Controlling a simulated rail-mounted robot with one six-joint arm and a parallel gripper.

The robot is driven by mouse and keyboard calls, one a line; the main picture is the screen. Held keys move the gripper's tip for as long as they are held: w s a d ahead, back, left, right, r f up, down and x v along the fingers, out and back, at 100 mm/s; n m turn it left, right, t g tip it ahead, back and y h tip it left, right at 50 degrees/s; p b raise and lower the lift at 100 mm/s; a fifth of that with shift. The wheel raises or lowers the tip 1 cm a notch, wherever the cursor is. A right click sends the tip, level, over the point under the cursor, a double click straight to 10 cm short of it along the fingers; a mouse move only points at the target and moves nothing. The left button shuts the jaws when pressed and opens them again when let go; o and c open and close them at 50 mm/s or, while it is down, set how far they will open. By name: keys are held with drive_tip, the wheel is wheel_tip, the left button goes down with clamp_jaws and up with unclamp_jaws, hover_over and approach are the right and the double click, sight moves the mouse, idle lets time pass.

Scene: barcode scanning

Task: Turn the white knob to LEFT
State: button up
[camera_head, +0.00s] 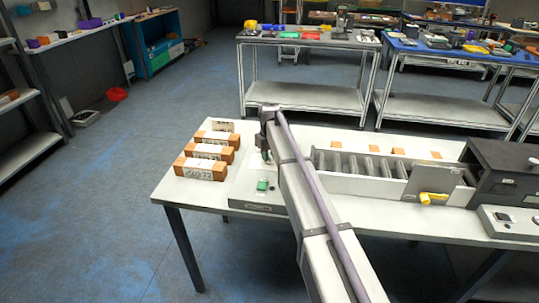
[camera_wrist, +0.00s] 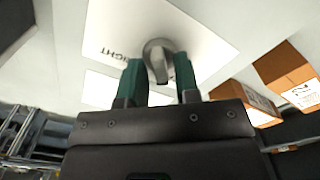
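The word RIGHT (camera_wrist: 122,54) is printed upside down on the plate, left of the knob. No LEFT label shows. My gripper (camera_wrist: 158,70) has its two green fingers on either side of the grip bar, apart, with gaps between them and the bar. In the head view I cannot make out the knob; my arm covers that part of the table.
Orange-and-white boxes (camera_head: 201,168) stand at the table's left end, close to my gripper. A green piece (camera_head: 262,185) sits on a low panel beside my arm. A conveyor (camera_head: 358,184), a yellow handle (camera_head: 433,198) and a dark machine (camera_head: 500,170) stand to the right.

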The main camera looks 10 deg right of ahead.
sight(270, 156)
drive_tip(key=shift+o, duration=0.6)
drive_tip(key=shift+r, duration=0.1)
wheel_tip(270, 156, up, 11)
drive_tip(key=p, duration=1.1)
drive_tip(key=shift+f, duration=0.2)
drive_tip(key=s+m, duration=0.4)
drive_tip(key=s, duration=3.2)
drive_tip(key=shift+s, duration=0.1)
